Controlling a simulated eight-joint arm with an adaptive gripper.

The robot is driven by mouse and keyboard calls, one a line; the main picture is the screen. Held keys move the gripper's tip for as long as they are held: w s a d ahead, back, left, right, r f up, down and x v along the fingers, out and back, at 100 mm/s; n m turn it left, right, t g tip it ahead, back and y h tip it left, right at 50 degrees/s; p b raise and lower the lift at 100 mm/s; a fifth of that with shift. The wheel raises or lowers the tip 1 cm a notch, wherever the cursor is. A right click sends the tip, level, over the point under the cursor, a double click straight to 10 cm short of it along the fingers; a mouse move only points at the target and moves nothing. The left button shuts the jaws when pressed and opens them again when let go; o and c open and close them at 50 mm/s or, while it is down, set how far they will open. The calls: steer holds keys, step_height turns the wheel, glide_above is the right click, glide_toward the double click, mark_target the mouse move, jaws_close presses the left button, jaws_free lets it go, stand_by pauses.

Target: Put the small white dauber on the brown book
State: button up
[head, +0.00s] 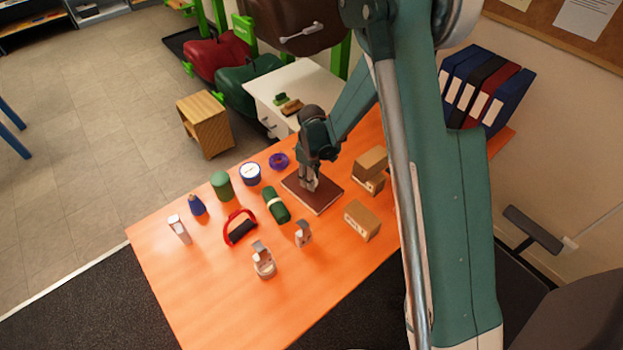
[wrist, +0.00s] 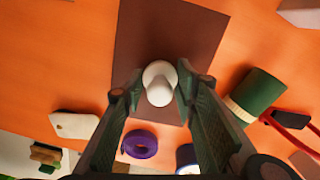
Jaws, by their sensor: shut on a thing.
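The brown book (head: 327,194) lies flat on the orange table, and it also shows in the wrist view (wrist: 150,40). My gripper (head: 311,184) is over the book. In the wrist view, my gripper (wrist: 159,88) is shut on the small white dauber (wrist: 160,84), with one finger on each side of its pale rounded body. The dauber appears over the brown cover. I cannot tell whether its underside touches the book. In the head view the dauber is mostly hidden by the fingers.
Cardboard boxes (head: 362,220) stand right of the book. A green roll (head: 276,205), a purple ring (head: 278,161), a blue-and-white tin (head: 250,174) and a red-handled tool (head: 240,227) lie to its left. The table's front left (head: 200,290) is clear.

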steer(key=shift+f, duration=0.2)
steer(key=o, duration=0.9)
steer(key=shift+r, duration=0.15)
steer(key=shift+r, duration=6.05)
steer(key=shift+r, duration=0.1)
